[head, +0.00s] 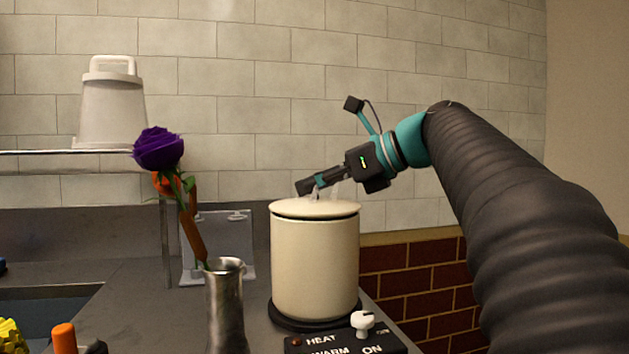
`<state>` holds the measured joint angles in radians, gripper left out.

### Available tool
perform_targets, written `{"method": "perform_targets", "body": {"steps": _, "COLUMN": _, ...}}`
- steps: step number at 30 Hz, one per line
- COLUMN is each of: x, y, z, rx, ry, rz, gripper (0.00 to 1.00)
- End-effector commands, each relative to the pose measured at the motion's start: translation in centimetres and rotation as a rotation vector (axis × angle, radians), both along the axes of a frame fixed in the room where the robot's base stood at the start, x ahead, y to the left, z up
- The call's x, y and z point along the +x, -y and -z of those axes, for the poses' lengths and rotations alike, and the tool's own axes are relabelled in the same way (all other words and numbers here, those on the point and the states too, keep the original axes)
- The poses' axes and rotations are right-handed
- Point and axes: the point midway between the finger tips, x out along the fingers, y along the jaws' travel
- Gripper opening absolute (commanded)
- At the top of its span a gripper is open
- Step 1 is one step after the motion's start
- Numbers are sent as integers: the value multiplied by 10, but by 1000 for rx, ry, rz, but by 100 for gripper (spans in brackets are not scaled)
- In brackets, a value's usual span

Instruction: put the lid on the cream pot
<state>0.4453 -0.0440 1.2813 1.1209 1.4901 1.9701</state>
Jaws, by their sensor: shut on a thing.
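The cream pot (314,262) stands upright on a dark warmer base near the counter's right edge. Its cream lid (290,209) is over the pot's mouth, with a thin dark line between lid and rim. I cannot tell whether the lid is fully seated. My gripper (312,187) reaches in from the right, just above the lid, and is shut on the lid's pale, partly see-through knob (318,194). The fingers hide part of the knob.
A metal vase (226,310) with a purple flower (158,149) stands left of the pot. The warmer's control panel (345,345) is in front. A white bucket (112,112) sits on a shelf at left. A tiled wall is behind.

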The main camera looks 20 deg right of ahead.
Motion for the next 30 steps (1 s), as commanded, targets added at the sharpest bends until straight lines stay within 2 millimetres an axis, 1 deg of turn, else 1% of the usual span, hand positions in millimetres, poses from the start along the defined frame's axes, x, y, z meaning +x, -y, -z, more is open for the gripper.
{"method": "perform_targets", "body": {"steps": 11, "x": 0, "y": 0, "z": 0, "rx": 1, "ry": 1, "rz": 0, "gripper": 0}}
{"method": "perform_targets", "body": {"steps": 27, "x": 0, "y": 0, "z": 6, "rx": 1, "ry": 1, "rz": 1, "gripper": 0}}
{"method": "perform_targets", "body": {"steps": 28, "x": 0, "y": 0, "z": 6, "rx": 1, "ry": 1, "rz": 1, "gripper": 32}}
{"method": "perform_targets", "body": {"steps": 29, "x": 0, "y": 0, "z": 6, "rx": 1, "ry": 1, "rz": 1, "gripper": 40}}
{"method": "perform_targets", "body": {"steps": 30, "x": 0, "y": 0, "z": 6, "rx": 1, "ry": 1, "rz": 1, "gripper": 50}}
